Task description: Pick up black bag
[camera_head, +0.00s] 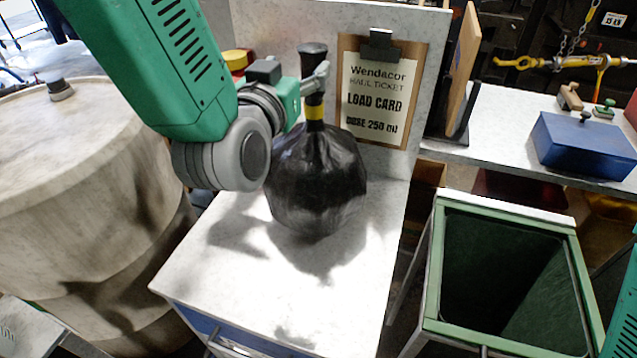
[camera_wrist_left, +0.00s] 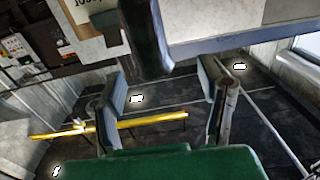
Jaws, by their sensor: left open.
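The black bag (camera_head: 318,185) stands upright on a white-topped stand (camera_head: 240,275). It is round and shiny, with a yellow band (camera_head: 314,112) around its gathered neck and a dark flared top. My left gripper (camera_head: 316,80) is at the neck, coming from the left, just above the band, and partly hides it. In the left wrist view my gripper's two fingers (camera_wrist_left: 164,88) are wide apart. The dark neck (camera_wrist_left: 146,40) shows between and beyond their tips. I cannot tell whether a finger touches it. My right gripper is out of view.
A clipboard load card (camera_head: 376,95) leans on the panel behind the bag. A large pale drum (camera_head: 85,190) stands at the left. A green-rimmed open bin (camera_head: 433,255) is at the right. A blue box (camera_head: 585,145) sits on the back counter.

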